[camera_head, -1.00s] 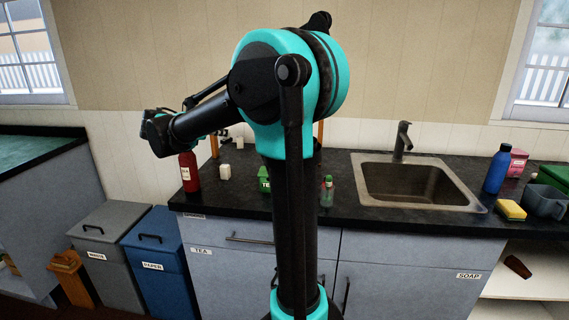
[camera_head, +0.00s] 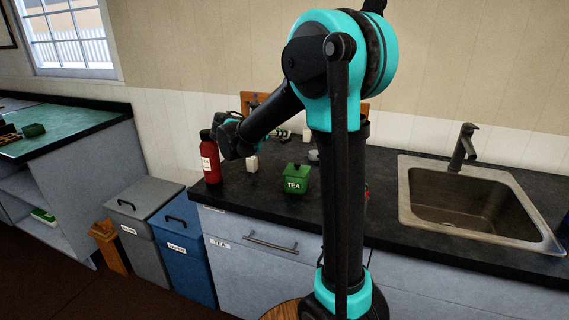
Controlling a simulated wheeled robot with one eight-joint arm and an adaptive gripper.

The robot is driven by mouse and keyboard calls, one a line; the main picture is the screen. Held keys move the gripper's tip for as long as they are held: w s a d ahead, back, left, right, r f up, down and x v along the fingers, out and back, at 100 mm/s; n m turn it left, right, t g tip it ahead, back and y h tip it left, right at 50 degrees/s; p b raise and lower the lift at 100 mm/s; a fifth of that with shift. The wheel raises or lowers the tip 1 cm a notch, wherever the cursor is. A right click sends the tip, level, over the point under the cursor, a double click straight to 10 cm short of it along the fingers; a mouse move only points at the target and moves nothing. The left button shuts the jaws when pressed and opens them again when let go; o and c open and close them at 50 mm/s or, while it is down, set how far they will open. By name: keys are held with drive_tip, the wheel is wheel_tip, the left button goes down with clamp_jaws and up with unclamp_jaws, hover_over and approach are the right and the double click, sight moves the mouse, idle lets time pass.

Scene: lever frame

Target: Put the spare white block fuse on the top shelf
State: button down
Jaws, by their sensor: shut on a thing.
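The red bottle (camera_head: 210,158) and the green TEA box (camera_head: 297,179) stand near the counter's front edge. A sink (camera_head: 470,200) is at the right. Grey (camera_head: 143,193) and blue (camera_head: 180,223) bins stand on the floor left of the counter. My arm column hides part of the counter.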

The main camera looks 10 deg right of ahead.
wheel_tip(320, 180, down, 12)
drive_tip(key=shift+r, duration=0.1)
idle(0.4)
drive_tip(key=c, duration=1.5)
unclamp_jaws()
